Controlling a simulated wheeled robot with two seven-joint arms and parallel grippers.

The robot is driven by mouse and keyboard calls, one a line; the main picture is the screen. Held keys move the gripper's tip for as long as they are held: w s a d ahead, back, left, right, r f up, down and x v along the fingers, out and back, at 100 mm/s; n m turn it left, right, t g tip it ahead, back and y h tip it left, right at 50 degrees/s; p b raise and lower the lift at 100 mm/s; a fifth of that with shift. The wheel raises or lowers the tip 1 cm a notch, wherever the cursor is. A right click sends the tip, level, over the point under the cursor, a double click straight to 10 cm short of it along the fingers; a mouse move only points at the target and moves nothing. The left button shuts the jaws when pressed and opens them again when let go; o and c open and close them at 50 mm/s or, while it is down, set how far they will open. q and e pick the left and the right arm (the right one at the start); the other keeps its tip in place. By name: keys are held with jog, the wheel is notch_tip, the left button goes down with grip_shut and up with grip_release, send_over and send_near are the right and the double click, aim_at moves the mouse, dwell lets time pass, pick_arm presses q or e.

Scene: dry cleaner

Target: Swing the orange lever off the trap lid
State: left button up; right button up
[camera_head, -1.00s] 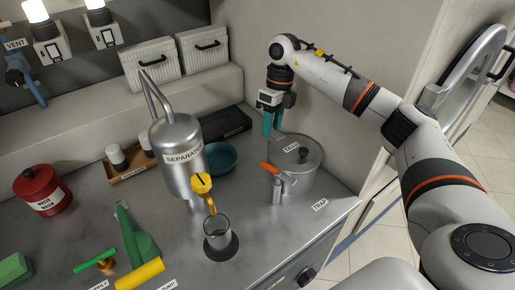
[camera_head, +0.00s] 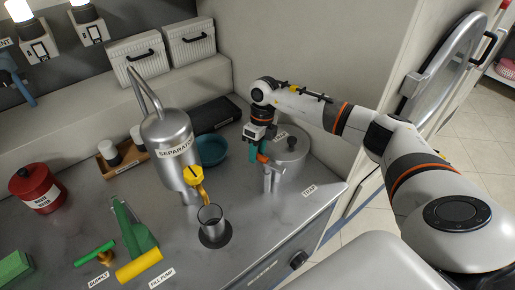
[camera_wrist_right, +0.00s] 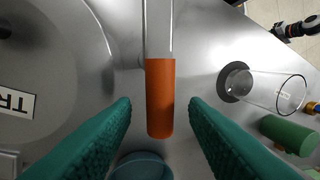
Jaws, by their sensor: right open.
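The trap (camera_head: 289,160) is a grey metal pot with a flat lid and a dark knob, at the right of the counter. Its lever has an orange grip (camera_head: 263,159) on a metal arm at the lid's front left edge. My right gripper (camera_head: 256,156) is open at the lever, its teal fingers pointing down. In the right wrist view the orange grip (camera_wrist_right: 160,98) lies between the two open fingers, with a gap on each side. The lid (camera_wrist_right: 55,75) shows at the left there. My left gripper is not in view.
The separator (camera_head: 172,150) stands left of the trap, with a yellow valve and a glass beaker (camera_head: 211,222) in front. The counter in front of the trap is clear.

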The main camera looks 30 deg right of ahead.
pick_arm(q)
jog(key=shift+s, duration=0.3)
pick_arm(e)
jog(key=shift+c, duration=0.2)
grip_shut()
jog(key=shift+d+m, duration=0.25)
jog(key=shift+m, duration=0.35)
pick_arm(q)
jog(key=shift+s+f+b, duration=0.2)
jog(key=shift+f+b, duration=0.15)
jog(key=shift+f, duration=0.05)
pick_arm(e)
jog(key=shift+w+d+m+t, duration=0.1)
jog(key=shift+d+m+t, duration=0.1)
jog(key=shift+m, duration=0.55)
jog(key=shift+d+m+t, duration=0.1)
jog(key=shift+d+m, duration=0.1)
jog(key=shift+m, duration=0.55)
jog(key=shift+o, duration=0.2)
grip_release()
pick_arm(q)
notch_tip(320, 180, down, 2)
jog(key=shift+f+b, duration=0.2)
jog(key=shift+b, duration=1)
pick_arm(e)
notch_tip(320, 180, up, 12)
jog(key=d, duration=0.2)
jog(key=shift+d, duration=0.2)
jog(key=shift+f, duration=0.15)
